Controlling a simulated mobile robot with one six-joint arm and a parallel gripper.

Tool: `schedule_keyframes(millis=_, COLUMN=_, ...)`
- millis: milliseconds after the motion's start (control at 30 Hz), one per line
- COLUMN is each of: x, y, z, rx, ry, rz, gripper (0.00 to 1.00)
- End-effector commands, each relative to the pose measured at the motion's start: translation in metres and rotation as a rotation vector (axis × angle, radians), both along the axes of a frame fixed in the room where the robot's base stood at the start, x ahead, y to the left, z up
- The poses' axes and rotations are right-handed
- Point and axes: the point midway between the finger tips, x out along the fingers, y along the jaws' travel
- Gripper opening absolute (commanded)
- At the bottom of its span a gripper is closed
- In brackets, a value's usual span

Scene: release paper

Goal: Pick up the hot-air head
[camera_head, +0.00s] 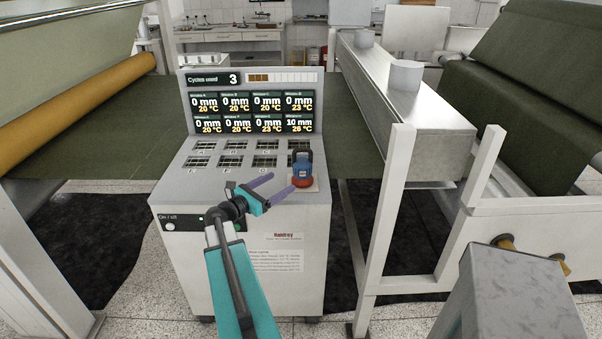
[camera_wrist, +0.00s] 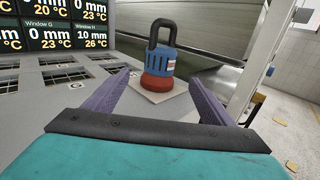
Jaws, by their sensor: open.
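The hot-air head (camera_head: 302,170) is a blue body with a black loop handle on top and a red base. It stands upright on a pale square plate (camera_head: 311,187) at the right front of the console top. In the wrist view the hot-air head (camera_wrist: 160,62) is ahead, between the lines of the two fingers. My gripper (camera_head: 279,186) has purple fingers spread apart, with nothing between them. It is left of and in front of the hot-air head. In the wrist view my gripper (camera_wrist: 160,92) also shows open, with the head beyond the fingertips.
The console top (camera_head: 190,178) has several labelled grille windows. A display panel (camera_head: 250,108) rises at its back. A metal rail on white posts (camera_head: 385,200) stands close on the right. A dark green web (camera_head: 110,135) runs behind.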

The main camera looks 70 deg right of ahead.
Motion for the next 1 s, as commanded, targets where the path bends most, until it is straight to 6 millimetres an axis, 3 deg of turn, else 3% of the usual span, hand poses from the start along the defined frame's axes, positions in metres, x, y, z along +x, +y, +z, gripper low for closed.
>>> schedule_keyframes(millis=500, x=-0.025, y=-0.062, z=0.002, rx=0.0, ry=0.0, rz=0.002, gripper=0.77)
schedule_keyframes(millis=1000, x=-0.029, y=-0.07, z=0.0, rx=0.0, ry=0.0, rz=0.005, gripper=0.77)
